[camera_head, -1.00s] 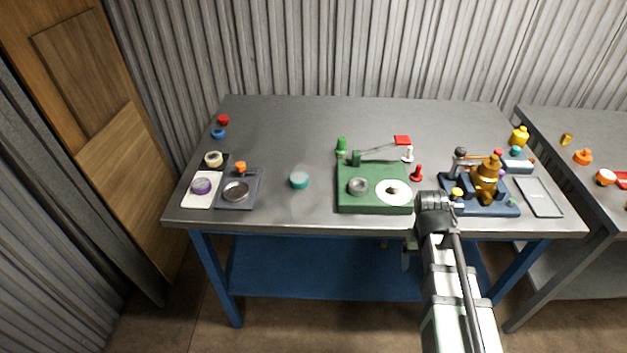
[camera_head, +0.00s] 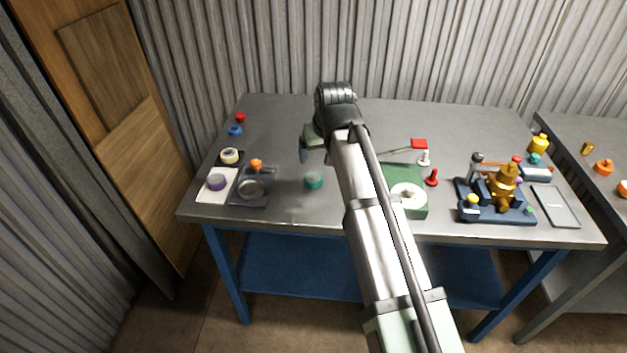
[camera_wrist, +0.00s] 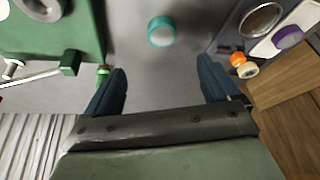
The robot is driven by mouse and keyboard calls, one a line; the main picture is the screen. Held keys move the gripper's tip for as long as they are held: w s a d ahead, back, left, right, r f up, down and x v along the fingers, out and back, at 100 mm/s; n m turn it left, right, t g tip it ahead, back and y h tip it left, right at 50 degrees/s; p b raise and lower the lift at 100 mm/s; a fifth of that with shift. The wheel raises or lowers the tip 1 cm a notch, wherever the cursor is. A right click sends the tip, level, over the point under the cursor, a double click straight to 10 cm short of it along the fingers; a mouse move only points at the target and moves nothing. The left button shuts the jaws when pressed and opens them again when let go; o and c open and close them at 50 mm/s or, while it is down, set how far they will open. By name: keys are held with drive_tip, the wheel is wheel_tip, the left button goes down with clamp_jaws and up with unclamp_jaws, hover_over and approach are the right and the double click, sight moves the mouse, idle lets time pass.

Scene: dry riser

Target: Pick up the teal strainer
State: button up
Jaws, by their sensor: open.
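The teal strainer (camera_head: 314,180) is a small round piece with a teal rim, resting on the grey tabletop left of the green base. In the wrist view the teal strainer (camera_wrist: 161,31) shows a pale grey centre and lies beyond the fingertips, near the top middle. My gripper (camera_wrist: 165,85) is open and empty, its two dark blue fingers spread wide. In the head view my gripper (camera_head: 305,148) hangs above the table, behind the strainer, partly hidden by my arm.
A green base (camera_head: 408,200) stands right of the strainer, partly behind my arm. A dark tray (camera_head: 262,186) with a metal ring and a white pad (camera_head: 213,192) with a purple ring lie left. A blue stand (camera_head: 493,213) is at right. The tabletop around the strainer is bare.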

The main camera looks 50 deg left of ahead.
hover_over(314, 177)
drive_tip(key=d, duration=0.2)
drive_tip(key=f, duration=0.7)
drive_tip(key=shift+s+d+f, duration=0.15)
drive_tip(key=shift+s+f, duration=0.1)
drive_tip(key=shift+s, duration=0.1)
drive_tip(key=shift+s+x, duration=0.2)
drive_tip(key=shift+x, duration=2.45)
drive_tip(key=c, duration=1.2)
